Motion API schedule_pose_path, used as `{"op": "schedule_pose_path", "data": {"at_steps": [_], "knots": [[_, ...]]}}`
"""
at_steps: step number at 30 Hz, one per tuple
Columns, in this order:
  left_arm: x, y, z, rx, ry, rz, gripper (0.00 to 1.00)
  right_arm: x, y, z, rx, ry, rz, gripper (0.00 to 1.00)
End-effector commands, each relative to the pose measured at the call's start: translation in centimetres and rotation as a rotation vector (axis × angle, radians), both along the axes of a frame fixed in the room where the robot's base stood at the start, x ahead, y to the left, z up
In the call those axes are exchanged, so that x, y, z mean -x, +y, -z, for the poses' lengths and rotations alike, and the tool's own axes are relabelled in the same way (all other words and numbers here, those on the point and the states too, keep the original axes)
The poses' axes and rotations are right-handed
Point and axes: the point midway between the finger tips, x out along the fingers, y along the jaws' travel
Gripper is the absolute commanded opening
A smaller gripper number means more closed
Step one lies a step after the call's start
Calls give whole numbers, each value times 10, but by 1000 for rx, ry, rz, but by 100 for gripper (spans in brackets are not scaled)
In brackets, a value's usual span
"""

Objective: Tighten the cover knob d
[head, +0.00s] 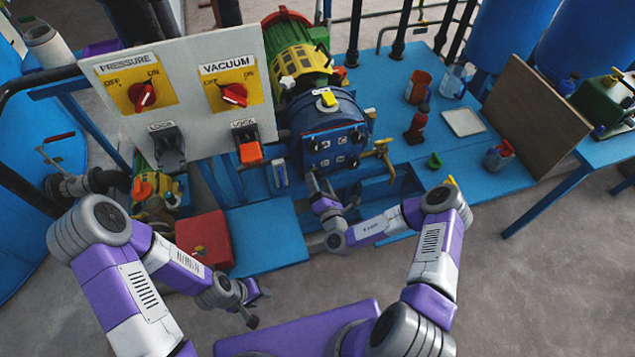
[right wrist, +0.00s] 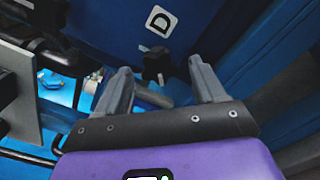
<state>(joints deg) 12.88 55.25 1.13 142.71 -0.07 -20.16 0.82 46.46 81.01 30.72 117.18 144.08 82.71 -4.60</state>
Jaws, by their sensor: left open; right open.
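The black star-shaped cover knob d (right wrist: 156,66) shows in the right wrist view, just below the white "D" label on the blue cover. The blue cover (head: 322,149) with its lettered labels faces me in the head view. My right gripper (right wrist: 158,85) is open, with its two grey fingers either side of the knob in the picture; I cannot tell whether they touch it. In the head view my right gripper (head: 317,181) is just below the cover. My left gripper (head: 258,305) is open and empty over the floor, well away from the cover.
A grey panel (head: 190,120) with pressure and vacuum switches stands left of the cover. A red box (head: 204,240) is below the panel. Bottles and a white tray (head: 463,122) are on the blue platform at right.

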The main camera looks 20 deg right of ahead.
Motion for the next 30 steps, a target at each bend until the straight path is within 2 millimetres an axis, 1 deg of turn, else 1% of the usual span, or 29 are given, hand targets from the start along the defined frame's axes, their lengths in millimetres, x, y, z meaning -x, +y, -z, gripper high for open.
{"op": "schedule_pose_path", "data": {"at_steps": [1, 4, 12, 23, 30], "knots": [[0, 0, 3, 0, 0, 0, 43, -5, 0, 1, 1, -1, -1, 69], [0, 0, 4, 0, 0, 0, 43, -10, 0, 0, 0, 0, 0, 69], [0, 0, 3, 0, 0, 0, 43, -11, 1, -1, 0, 1, -1, 69], [0, 0, 3, 0, 0, 0, 43, -11, 1, 0, 0, 1, -2, 14], [0, 0, 0, 0, 0, 0, 43, -11, 1, -1, -21, 3, -1, 13]]}}
